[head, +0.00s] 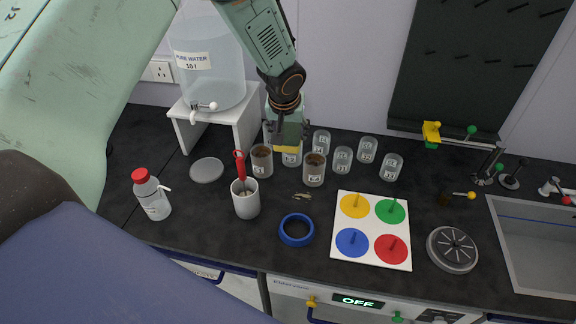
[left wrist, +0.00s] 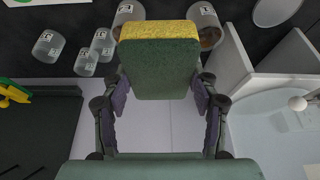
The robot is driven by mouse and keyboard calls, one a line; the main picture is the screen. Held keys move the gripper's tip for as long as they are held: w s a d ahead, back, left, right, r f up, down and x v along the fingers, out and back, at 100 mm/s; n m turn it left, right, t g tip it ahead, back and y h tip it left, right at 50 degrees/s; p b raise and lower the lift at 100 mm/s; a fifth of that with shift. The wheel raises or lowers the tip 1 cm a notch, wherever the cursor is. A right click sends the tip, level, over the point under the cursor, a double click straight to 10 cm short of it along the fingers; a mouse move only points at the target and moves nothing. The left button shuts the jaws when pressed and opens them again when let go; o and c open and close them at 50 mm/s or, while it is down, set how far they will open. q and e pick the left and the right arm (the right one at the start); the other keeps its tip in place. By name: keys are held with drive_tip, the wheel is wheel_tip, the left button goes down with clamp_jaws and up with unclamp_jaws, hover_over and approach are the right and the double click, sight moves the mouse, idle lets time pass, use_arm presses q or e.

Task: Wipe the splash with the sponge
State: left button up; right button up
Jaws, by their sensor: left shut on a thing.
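My left gripper (head: 289,124) comes down from the top of the head view and is shut on the sponge (head: 288,136), held above the jars at the back of the counter. In the left wrist view the sponge (left wrist: 160,68) shows a dark green face and a yellow edge, gripped between both fingers. A small brownish splash (head: 302,196) lies on the black counter, below the sponge in the picture and apart from it. It sits between the jars and the blue ring. My right gripper is not in view.
Several labelled jars (head: 342,159) stand behind the splash. A blue ring (head: 296,230) lies in front, a white cup with a red-handled tool (head: 246,203) to the left, and a board with coloured discs (head: 346,219) to the right. A water tank (head: 208,75) stands back left.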

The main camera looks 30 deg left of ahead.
use_arm(q)
drive_tip(key=f, duration=1.5)
drive_tip(key=shift+s+a+f, duration=0.15)
drive_tip(key=shift+s+f, duration=0.15)
drive_tip(key=shift+s, duration=0.05)
drive_tip(key=x, duration=0.3)
drive_tip(key=shift+s+d+f, duration=0.1)
drive_tip(key=shift+d+f, duration=0.15)
drive_tip(key=shift+f, duration=0.25)
drive_tip(key=shift+s, duration=0.35)
drive_tip(key=shift+w+f, duration=0.2)
drive_tip(key=shift+w, duration=0.1)
drive_tip(key=shift+s, duration=0.3)
